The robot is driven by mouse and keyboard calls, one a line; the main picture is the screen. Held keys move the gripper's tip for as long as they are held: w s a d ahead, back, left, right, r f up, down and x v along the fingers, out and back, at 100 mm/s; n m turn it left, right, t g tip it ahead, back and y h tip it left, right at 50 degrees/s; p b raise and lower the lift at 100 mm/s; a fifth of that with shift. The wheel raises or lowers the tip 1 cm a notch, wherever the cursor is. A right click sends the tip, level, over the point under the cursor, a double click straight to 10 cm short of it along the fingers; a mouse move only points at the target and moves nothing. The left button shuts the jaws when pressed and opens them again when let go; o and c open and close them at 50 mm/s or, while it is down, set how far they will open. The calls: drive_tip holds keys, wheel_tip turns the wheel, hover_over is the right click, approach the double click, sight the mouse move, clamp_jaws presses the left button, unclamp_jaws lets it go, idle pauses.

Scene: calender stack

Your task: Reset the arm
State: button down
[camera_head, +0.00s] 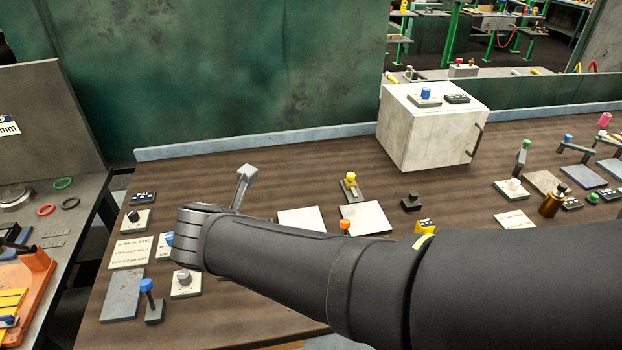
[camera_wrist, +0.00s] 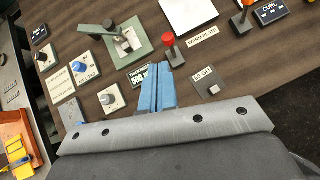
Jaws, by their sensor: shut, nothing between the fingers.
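My arm (camera_head: 320,262) reaches in from the lower right in the head view, its wrist end (camera_head: 205,240) over the left part of the brown panel table. My gripper's fingers are hidden behind the wrist there. In the wrist view my gripper (camera_wrist: 158,80) shows two blue fingers side by side, shut with nothing between them. They point at the panel beside a small black display (camera_wrist: 143,72).
A pale box (camera_head: 425,135) stands at the back right. A side bench (camera_head: 75,200) lies left. The panel's back middle is fairly clear.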

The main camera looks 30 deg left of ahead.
idle(0.7)
drive_tip(key=shift+t+y, duration=0.4)
drive_tip(key=shift+t, duration=0.2)
drive_tip(key=w+f, duration=0.1)
drive_tip(key=f, duration=0.3)
drive_tip(key=w+f, duration=0.1)
drive_tip(key=f, duration=0.3)
drive_tip(key=w+f, duration=0.1)
drive_tip(key=f, duration=0.3)
drive_tip(key=shift+w+d, duration=0.25)
drive_tip(key=shift+w, duration=0.05)
drive_tip(key=shift+w+a+r, duration=0.1)
drive_tip(key=shift+r, duration=0.05)
